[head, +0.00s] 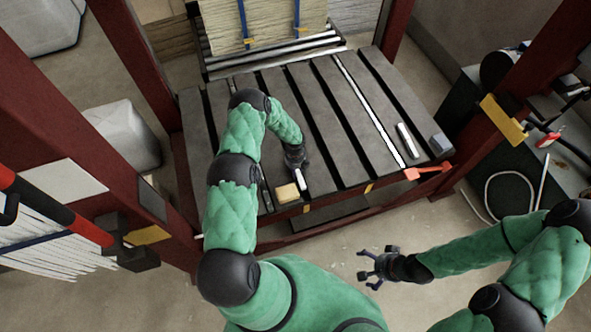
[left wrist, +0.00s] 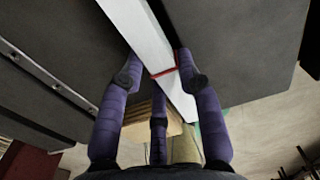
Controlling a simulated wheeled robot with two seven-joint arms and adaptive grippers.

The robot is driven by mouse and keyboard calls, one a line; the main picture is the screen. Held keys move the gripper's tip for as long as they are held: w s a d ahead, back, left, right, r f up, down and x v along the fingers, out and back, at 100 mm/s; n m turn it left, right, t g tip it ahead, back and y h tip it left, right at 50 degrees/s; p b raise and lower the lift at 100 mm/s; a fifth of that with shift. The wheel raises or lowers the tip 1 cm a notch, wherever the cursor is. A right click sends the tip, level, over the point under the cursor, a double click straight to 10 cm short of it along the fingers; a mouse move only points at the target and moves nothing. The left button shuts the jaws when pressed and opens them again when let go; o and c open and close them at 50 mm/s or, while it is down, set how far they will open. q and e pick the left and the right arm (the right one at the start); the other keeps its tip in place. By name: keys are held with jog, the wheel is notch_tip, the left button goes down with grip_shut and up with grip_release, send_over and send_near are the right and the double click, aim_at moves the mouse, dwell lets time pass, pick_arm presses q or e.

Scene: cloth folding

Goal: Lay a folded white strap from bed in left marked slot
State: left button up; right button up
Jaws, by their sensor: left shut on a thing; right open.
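A folded white strap (left wrist: 140,30) with a red band (left wrist: 163,72) runs between the fingers of my left gripper (left wrist: 160,68). The gripper is shut on it. In the head view my left gripper (head: 298,160) is low over the front of the grey slatted bed (head: 325,135), with the strap's end (head: 301,180) showing below it. A yellow mark (head: 306,208) is on the bed's front edge just below. The left marked slot is partly hidden by my arm; I cannot tell whether the strap touches its bottom. My right gripper (head: 376,267) is open and empty, in front of the bed.
A long white strip (head: 365,100) lies in a slot farther right. A short white piece (head: 407,140), a grey block (head: 440,144) and an orange-red tool (head: 428,171) are at the right. A yellowish block (head: 287,193) sits at the front edge. Red posts (head: 138,70) flank the bed.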

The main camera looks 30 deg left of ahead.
pick_arm(q)
jog(key=shift+f+b, duration=0.1)
jog(key=shift+b, duration=0.4)
dwell(0.9)
dwell(0.4)
jog(key=o, duration=1.2)
jog(key=shift+o, duration=0.2)
jog(key=shift+r, duration=0.2)
jog(key=shift+r+p, duration=2.5)
jog(key=shift+r, duration=1.35)
